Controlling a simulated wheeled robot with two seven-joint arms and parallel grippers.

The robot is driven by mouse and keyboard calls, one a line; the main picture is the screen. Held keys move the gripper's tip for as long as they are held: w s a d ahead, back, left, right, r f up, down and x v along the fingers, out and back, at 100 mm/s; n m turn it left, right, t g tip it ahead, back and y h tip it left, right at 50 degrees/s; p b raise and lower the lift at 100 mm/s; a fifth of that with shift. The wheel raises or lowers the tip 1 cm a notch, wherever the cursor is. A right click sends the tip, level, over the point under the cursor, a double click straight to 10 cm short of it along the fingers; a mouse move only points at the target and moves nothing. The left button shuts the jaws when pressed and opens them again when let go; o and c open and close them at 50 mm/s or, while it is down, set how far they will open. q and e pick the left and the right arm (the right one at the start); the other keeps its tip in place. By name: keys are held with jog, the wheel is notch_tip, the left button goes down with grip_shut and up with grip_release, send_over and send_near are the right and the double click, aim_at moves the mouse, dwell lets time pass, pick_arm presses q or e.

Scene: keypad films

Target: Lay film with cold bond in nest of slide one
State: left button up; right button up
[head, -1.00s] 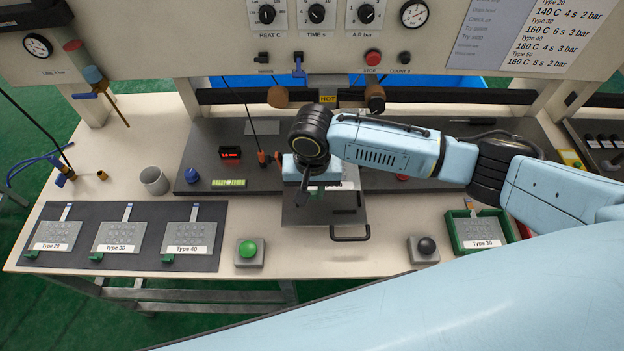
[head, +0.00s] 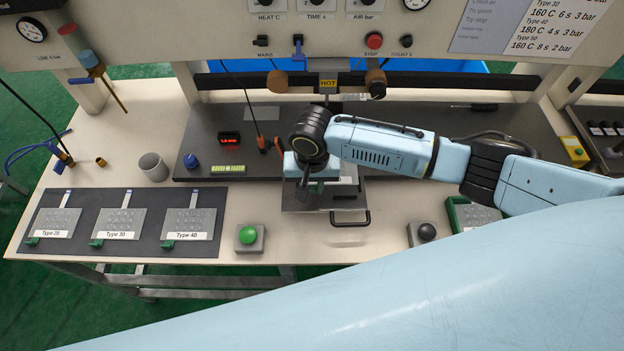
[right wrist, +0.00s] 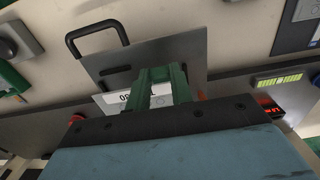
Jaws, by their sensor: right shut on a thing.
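My right gripper (head: 306,184) is over the slide (head: 300,201), a grey plate with a dark U-shaped handle, in front of the dark press base. In the right wrist view, the gripper (right wrist: 163,76) is shut on a film (right wrist: 160,97) with a white label, partly hidden by the gripper. The film is over the slide plate (right wrist: 184,52). I cannot tell whether it touches the nest. The film's bond is not readable here. My left gripper is out of view.
Several labelled films lie on a dark mat (head: 70,255) at the left. A green button (head: 249,236) and a black button (head: 425,233) stand at the front. A green tray (head: 455,216) is partly hidden at the right. A grey cup (head: 153,167) stands left of the base.

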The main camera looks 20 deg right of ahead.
aim_at(312, 193)
jog(key=shift+f+b, duration=0.75)
jog(key=shift+f, duration=1.35)
jog(key=shift+f, duration=0.4)
jog(key=o, duration=1)
notch_tip(312, 193, up, 13)
jog(key=shift+r+p, duration=0.2)
jog(key=shift+p, duration=0.25)
jog(key=shift+s, duration=0.1)
